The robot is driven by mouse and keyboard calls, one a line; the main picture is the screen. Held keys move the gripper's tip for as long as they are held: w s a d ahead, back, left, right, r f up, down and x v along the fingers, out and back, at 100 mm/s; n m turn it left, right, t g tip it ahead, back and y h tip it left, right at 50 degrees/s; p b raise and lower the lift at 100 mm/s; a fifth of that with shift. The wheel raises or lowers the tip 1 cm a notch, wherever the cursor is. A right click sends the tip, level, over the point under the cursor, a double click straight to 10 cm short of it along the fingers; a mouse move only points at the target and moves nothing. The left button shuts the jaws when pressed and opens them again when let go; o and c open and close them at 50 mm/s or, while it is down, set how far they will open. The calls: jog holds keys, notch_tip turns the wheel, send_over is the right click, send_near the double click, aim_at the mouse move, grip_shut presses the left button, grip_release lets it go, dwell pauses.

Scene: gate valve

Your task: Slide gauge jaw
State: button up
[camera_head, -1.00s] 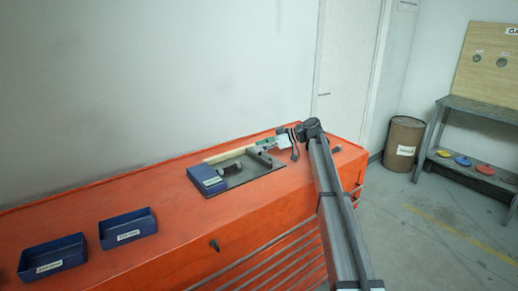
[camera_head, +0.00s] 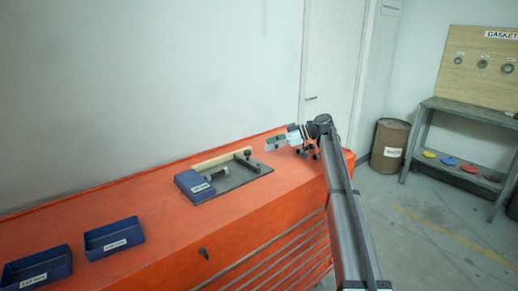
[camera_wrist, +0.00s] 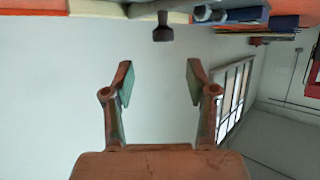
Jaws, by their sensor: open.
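The gauge (camera_head: 240,182) is a dark plate on the orange bench, with a blue block (camera_head: 193,184) at its left end and a cream bar (camera_head: 222,157) along its back. A dark jaw piece with a knob (camera_head: 247,155) stands near its right end. The knob also shows at the top of the wrist view (camera_wrist: 163,27). A bolt-like grey part (camera_head: 216,173) lies on the plate, closer to the blue block. My gripper (camera_head: 278,143) is up and to the right of the jaw, apart from it. Its fingers (camera_wrist: 158,82) are spread with nothing between them.
Two blue labelled trays (camera_head: 113,237) (camera_head: 37,268) sit on the bench at left. The bench top (camera_head: 150,205) between trays and gauge is clear. A wall stands behind. A brown barrel (camera_head: 389,145) and a grey shelf (camera_head: 465,112) with coloured discs are at right.

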jog(key=shift+v, duration=1.3)
